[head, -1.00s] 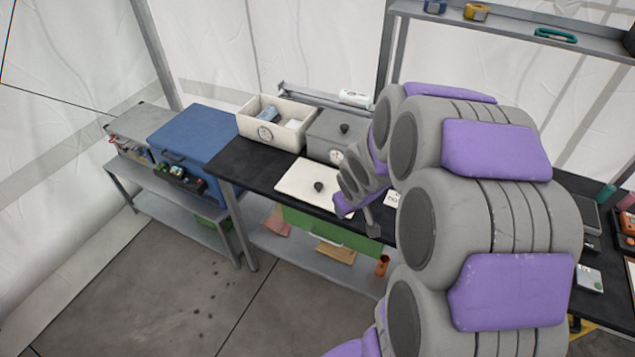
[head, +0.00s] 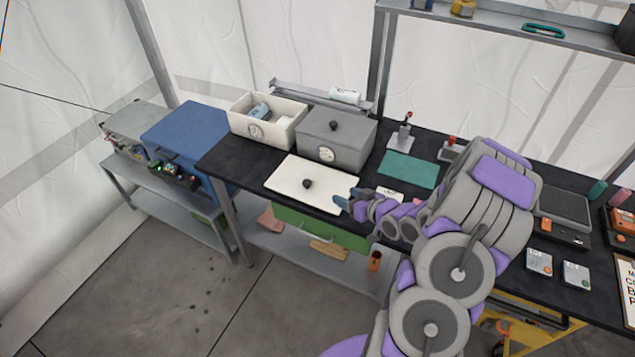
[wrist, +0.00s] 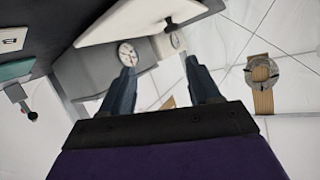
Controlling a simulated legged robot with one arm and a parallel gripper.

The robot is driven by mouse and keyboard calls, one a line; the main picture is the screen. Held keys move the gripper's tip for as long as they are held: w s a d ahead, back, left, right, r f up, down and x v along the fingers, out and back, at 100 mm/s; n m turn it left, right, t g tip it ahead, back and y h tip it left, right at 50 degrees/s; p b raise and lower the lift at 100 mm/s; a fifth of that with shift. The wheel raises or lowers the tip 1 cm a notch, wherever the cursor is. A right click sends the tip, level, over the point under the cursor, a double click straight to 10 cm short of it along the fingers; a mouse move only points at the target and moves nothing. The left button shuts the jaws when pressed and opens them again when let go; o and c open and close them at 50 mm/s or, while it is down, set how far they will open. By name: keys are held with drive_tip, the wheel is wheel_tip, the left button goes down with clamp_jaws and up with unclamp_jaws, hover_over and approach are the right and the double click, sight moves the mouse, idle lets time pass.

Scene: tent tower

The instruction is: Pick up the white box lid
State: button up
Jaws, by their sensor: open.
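The white box lid (head: 323,176) lies flat on the black table, with a dark round knob (head: 307,183) on top. In the wrist view the lid (wrist: 135,18) fills the upper edge, with its knob (wrist: 169,23) beyond the fingers. My gripper (head: 347,204) is near the lid's right front edge, to the right of the knob. In the wrist view its two fingers (wrist: 163,82) are spread apart with nothing between them. Whether a fingertip touches the lid cannot be told.
An open white box (head: 262,130) with things inside and a grey lidded box (head: 334,145) stand behind the lid. A teal mat (head: 408,169) and small red-topped devices are to the right. A blue cooler (head: 190,140) is at the left. A white label card (head: 389,194) lies near my gripper.

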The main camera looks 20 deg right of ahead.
approach(310, 184)
drive_tip(key=w, duration=0.1)
drive_tip(key=w+f+b, duration=0.1)
drive_tip(key=w+f, duration=0.1)
drive_tip(key=w, duration=0.1)
drive_tip(key=shift+d, duration=0.35)
drive_tip(key=w+a, duration=0.1)
drive_tip(key=a+b, duration=0.1)
drive_tip(key=w+a, duration=0.1)
drive_tip(key=shift+w+a+f, duration=0.3)
drive_tip(key=shift+b+x, duration=0.3)
drive_tip(key=shift+x, duration=0.7)
drive_tip(key=shift+w+d+f, duration=0.15)
drive_tip(key=shift+w+d, duration=0.15)
drive_tip(key=shift+d, duration=0.75)
drive_tip(key=shift+a, duration=0.8)
drive_tip(key=c, duration=0.6)
drive_tip(key=shift+d, duration=0.15)
drive_tip(key=shift+c, duration=1.3)
drive_tip(key=shift+s+d, duration=0.1)
drive_tip(key=shift+d, duration=0.25)
clamp_jaws()
